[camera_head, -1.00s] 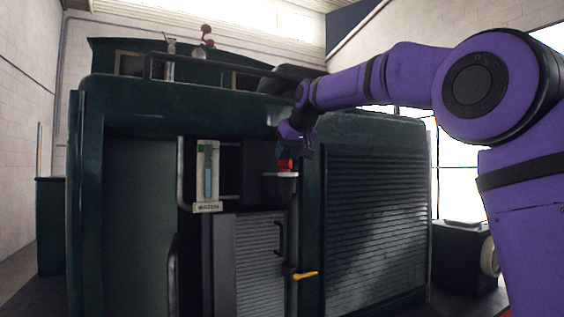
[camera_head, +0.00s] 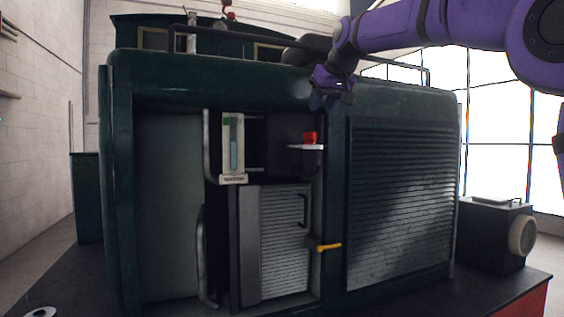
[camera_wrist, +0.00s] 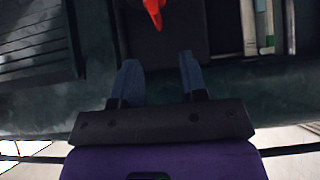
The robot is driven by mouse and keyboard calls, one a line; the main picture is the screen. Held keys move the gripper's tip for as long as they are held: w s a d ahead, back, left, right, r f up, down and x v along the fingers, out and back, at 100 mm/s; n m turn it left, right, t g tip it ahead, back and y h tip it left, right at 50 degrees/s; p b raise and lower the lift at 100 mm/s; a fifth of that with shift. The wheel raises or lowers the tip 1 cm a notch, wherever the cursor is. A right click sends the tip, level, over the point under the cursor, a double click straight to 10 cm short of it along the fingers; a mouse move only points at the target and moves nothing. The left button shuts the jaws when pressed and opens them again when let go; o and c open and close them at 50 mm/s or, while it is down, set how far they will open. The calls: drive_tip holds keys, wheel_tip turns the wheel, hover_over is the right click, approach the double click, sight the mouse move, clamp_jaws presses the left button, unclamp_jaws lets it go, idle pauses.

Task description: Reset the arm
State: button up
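My purple arm reaches in from the upper right in the head view. My gripper (camera_head: 328,102) hangs in front of the upper edge of the dark green tram (camera_head: 220,88), above and a little right of a red object (camera_head: 310,137) on a small pale ledge. In the wrist view my gripper (camera_wrist: 161,72) has its two grey fingers apart with nothing between them. The red object (camera_wrist: 154,12) shows at the top of that view, beyond the fingertips.
The tram has a water gauge (camera_head: 233,150), a yellow lever (camera_head: 328,247) and a slatted panel (camera_head: 400,200). A handrail runs along its top. A dark box (camera_head: 490,235) stands at the right. A white-brick wall is at the left, and bright windows are at the right.

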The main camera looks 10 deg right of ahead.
drive_tip(key=shift+s, duration=0.1)
drive_tip(key=s+d+f+g, duration=0.1)
drive_tip(key=s+d+f, duration=0.1)
drive_tip(key=s+f, duration=0.8)
drive_tip(key=s+d+f+m+g+h, duration=0.1)
drive_tip(key=s+f, duration=0.9)
drive_tip(key=s, duration=0.6)
drive_tip(key=s+d+f+m+g, duration=0.1)
drive_tip(key=s+d+f, duration=0.1)
drive_tip(key=s+f, duration=0.8)
drive_tip(key=s, duration=0.4)
drive_tip(key=shift+d+f+g+h, duration=0.3)
drive_tip(key=shift+d+f+h, duration=0.05)
drive_tip(key=shift+h, duration=0.05)
drive_tip(key=shift+w+a, duration=0.15)
drive_tip(key=shift+w, duration=0.05)
